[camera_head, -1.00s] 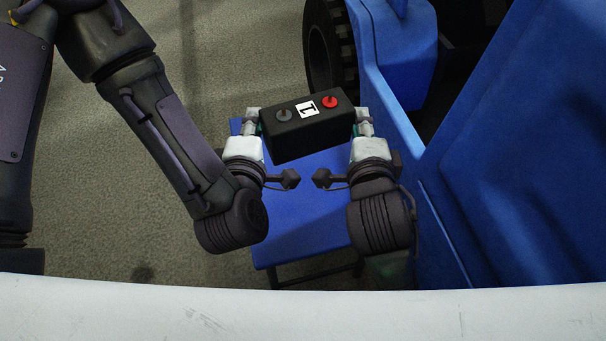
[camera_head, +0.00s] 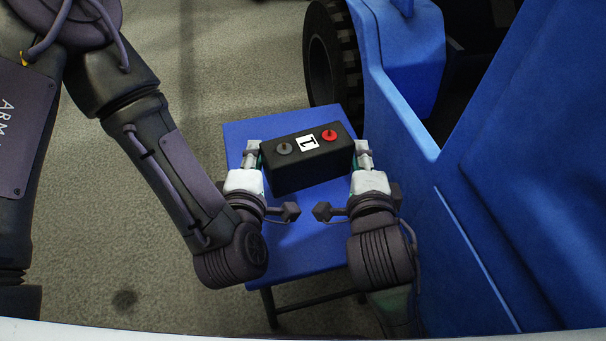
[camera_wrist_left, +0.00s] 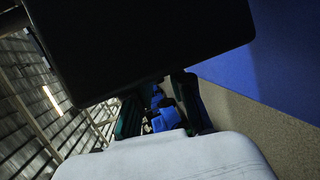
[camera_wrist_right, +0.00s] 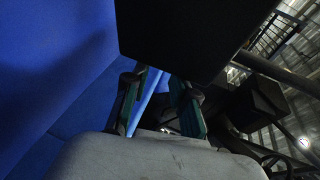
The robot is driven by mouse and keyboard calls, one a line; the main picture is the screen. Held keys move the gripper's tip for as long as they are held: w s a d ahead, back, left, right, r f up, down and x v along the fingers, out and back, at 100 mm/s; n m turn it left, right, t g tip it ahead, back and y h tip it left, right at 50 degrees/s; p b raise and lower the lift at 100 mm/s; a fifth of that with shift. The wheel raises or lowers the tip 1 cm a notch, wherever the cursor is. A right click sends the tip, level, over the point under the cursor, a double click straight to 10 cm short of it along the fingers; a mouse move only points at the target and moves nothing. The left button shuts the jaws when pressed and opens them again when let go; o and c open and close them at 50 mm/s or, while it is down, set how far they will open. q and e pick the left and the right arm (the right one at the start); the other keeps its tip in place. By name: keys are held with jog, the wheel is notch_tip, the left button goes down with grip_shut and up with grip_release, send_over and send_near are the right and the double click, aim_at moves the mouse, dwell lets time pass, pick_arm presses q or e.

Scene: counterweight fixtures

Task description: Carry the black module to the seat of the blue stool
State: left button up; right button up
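The black module (camera_head: 309,165) is a box with a grey knob, a red knob and a white label marked 1 on top. My left gripper (camera_head: 252,157) is at its left end and my right gripper (camera_head: 361,157) at its right end. Both seem closed on its ends, though the module hides the fingertips. The module also fills the top of the left wrist view (camera_wrist_left: 150,45) and right wrist view (camera_wrist_right: 190,35). The blue stool's seat (camera_head: 310,258) lies behind and below the module in the head view. Any gap between them cannot be judged.
A large blue vehicle body (camera_head: 500,220) stands close at the right, beside my right arm. A black tyre (camera_head: 325,60) is behind the stool. Grey floor (camera_head: 120,240) is open at the left.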

pick_arm(q)
jog(key=shift+d, duration=0.35)
pick_arm(e)
jog(key=shift+a, duration=0.4)
